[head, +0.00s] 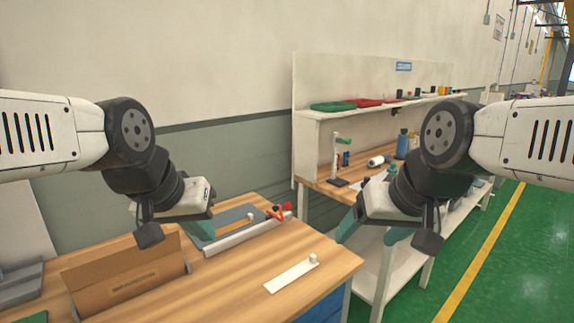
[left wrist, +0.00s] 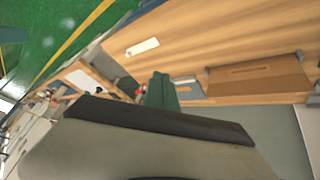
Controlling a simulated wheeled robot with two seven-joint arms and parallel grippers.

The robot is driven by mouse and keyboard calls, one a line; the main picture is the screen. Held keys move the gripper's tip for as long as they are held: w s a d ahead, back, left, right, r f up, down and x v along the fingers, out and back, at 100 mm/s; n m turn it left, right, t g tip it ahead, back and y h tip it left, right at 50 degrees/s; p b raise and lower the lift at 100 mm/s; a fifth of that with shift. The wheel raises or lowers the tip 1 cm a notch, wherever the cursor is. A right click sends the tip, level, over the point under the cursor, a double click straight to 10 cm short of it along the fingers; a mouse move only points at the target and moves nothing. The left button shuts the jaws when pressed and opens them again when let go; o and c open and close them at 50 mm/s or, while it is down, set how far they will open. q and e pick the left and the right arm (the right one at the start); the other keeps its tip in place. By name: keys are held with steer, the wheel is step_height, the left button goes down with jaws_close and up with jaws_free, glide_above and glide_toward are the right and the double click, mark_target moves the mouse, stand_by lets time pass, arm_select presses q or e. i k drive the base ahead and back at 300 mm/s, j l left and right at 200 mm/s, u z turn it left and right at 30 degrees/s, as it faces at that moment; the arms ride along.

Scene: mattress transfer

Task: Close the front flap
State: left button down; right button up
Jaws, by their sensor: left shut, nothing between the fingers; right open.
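A brown cardboard box (head: 128,277) with dark printing on its face sits at the left front of the wooden table. It also shows in the left wrist view (left wrist: 258,84), at the right. A crease runs along its upper part; I cannot tell clearly which panel is the front flap or how far it is folded. My left gripper (head: 205,228) is shut and empty above the table, to the right of and beyond the box, apart from it. Its teal finger shows in the left wrist view (left wrist: 162,92). My right gripper (head: 371,232) is open and empty, beyond the table's right edge.
A grey tray-like fixture (head: 228,220) with a long white bar (head: 240,238) and a red clamp (head: 278,212) lies behind the box. A white strip (head: 291,277) lies on clear wood at right. A shelved workbench (head: 318,181) stands behind.

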mark_target(81, 275)
steer(key=i+j+u, duration=0.1)
steer(key=u, duration=2.1)
